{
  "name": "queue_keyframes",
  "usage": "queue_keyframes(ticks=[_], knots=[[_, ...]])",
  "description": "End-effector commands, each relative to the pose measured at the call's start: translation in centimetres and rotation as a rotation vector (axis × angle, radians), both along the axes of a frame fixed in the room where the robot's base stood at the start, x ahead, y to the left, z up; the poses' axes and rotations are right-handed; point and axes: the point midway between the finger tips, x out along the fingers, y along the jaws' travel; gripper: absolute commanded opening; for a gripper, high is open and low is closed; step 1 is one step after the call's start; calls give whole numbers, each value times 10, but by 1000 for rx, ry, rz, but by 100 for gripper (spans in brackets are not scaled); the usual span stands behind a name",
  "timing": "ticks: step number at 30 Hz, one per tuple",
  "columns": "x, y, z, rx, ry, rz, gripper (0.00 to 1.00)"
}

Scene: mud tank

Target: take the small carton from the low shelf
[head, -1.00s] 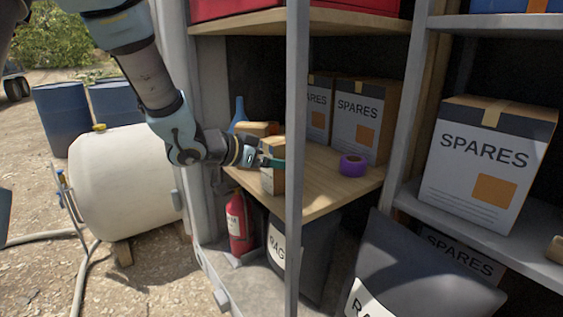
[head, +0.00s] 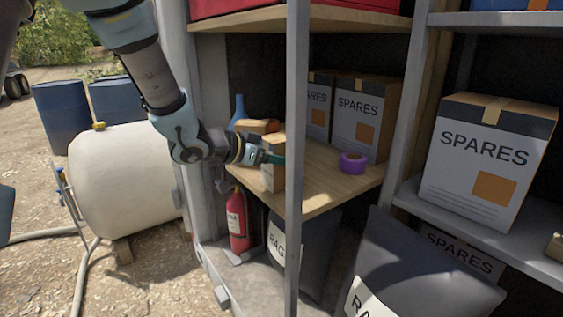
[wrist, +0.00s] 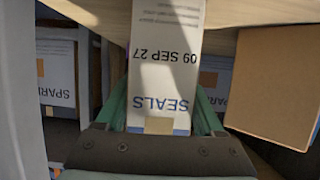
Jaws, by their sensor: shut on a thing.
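The small carton (head: 272,178) is pale and upright at the left front of the low wooden shelf (head: 325,182). In the wrist view the white carton (wrist: 165,60) shows the words SEALS and 09 SEP 27, upside down. My gripper (head: 272,158) reaches in from the left and is shut on it. In the wrist view its green fingers (wrist: 163,105) lie along both sides of the carton. I cannot tell whether the carton's base touches the shelf.
A brown box (wrist: 275,85) stands close beside the carton. A grey post (head: 296,120) rises just right of my gripper. A purple roll (head: 352,163), a blue bottle (head: 239,110) and SPARES boxes (head: 357,118) share the shelf. A red extinguisher (head: 238,222) is below.

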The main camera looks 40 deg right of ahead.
Motion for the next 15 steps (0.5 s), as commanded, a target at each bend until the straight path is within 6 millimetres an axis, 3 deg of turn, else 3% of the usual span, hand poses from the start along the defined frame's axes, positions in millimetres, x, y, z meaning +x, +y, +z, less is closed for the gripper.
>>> queue_keyframes(ticks=[6,15], knots=[[0,0,1,-1,-1,0,1],[0,0,9,-3,-3,-1,1]])
